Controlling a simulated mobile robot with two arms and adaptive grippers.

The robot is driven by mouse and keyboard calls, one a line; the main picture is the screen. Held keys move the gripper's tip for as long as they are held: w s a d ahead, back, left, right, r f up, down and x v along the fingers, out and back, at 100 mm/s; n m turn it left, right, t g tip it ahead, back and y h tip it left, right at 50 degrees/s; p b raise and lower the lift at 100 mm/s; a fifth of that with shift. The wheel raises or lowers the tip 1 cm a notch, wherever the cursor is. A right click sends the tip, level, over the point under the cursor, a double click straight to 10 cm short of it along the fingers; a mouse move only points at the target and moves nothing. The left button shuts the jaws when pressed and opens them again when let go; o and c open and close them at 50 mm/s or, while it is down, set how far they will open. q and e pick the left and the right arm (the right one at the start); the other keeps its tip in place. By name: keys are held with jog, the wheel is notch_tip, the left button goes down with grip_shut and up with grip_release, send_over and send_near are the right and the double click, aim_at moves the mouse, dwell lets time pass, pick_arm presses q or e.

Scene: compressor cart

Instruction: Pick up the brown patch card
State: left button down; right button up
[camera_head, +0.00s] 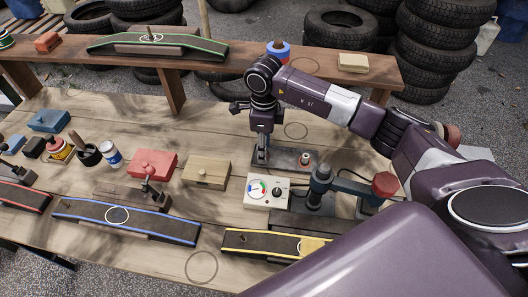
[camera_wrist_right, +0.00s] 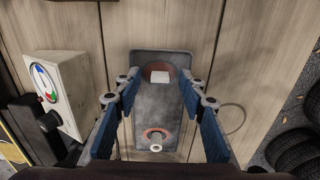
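My right gripper (camera_head: 262,157) points down over the left part of a dark grey plate (camera_head: 284,162) on the bench. In the right wrist view the open fingers (camera_wrist_right: 160,92) stand on both sides of the same plate (camera_wrist_right: 160,110), with nothing between the pads. A small pale square (camera_wrist_right: 160,76) lies on a reddish-brown round patch at the plate's far end. A pale peg with a red-brown ring (camera_wrist_right: 156,136) stands at its near end. I cannot tell for certain which thing is the brown patch card. My left gripper is not in view.
A white gauge box (camera_head: 267,191) and a dark clamp-like device (camera_head: 318,185) stand close in front of the plate. A wooden box (camera_head: 206,172) and a red box (camera_head: 152,163) are to the left. A raised shelf (camera_head: 225,67) runs behind; stacked tyres (camera_head: 440,50) stand beyond.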

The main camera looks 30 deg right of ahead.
jog(key=shift+f, duration=0.1)
jog(key=c, duration=0.8)
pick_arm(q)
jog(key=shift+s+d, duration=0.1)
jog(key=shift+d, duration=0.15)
pick_arm(e)
jog(key=shift+c, duration=0.2)
